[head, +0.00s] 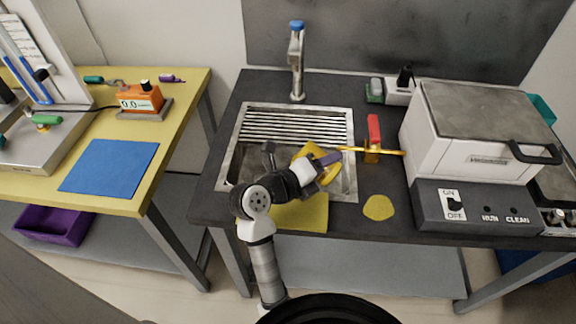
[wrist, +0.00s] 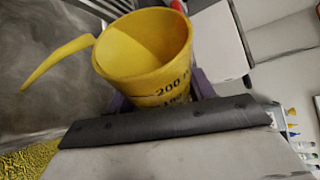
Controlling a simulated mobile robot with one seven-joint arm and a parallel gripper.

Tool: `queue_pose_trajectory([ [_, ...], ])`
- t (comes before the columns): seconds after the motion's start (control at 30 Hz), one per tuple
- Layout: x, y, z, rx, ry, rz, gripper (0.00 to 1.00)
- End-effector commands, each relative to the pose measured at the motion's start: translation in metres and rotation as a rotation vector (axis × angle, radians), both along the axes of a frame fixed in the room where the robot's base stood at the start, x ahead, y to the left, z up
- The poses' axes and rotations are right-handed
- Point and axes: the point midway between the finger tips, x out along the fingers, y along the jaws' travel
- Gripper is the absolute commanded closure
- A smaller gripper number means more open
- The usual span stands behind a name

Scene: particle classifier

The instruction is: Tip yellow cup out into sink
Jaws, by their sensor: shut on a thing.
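The yellow cup (head: 330,172) is held over the right part of the metal sink (head: 232,160). My gripper (head: 322,160) is shut on it. In the wrist view the cup (wrist: 145,60) sits between the fingers, with a 200 mark on its wall and its mouth partly facing the camera. A curved yellow handle or spout extends to its left. The cup looks tilted in the head view, but my gripper hides part of it and the exact angle is unclear. I see no contents in the visible part of its inside.
A yellow mat (head: 300,213) and a yellow round patch (head: 378,207) lie at the counter's front. A red-handled tool (head: 374,130) stands right of the sink, near a thin yellow bar (head: 390,152). A white machine (head: 470,130) fills the right side.

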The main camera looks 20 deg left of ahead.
Motion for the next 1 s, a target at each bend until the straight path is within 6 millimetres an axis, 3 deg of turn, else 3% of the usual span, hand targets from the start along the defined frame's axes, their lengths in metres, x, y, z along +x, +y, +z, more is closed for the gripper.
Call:
queue_pose_trajectory([
  [1.0, -0.0014, -0.0046, 0.0048, -0.105, 0.020, -0.001, 0.74],
])
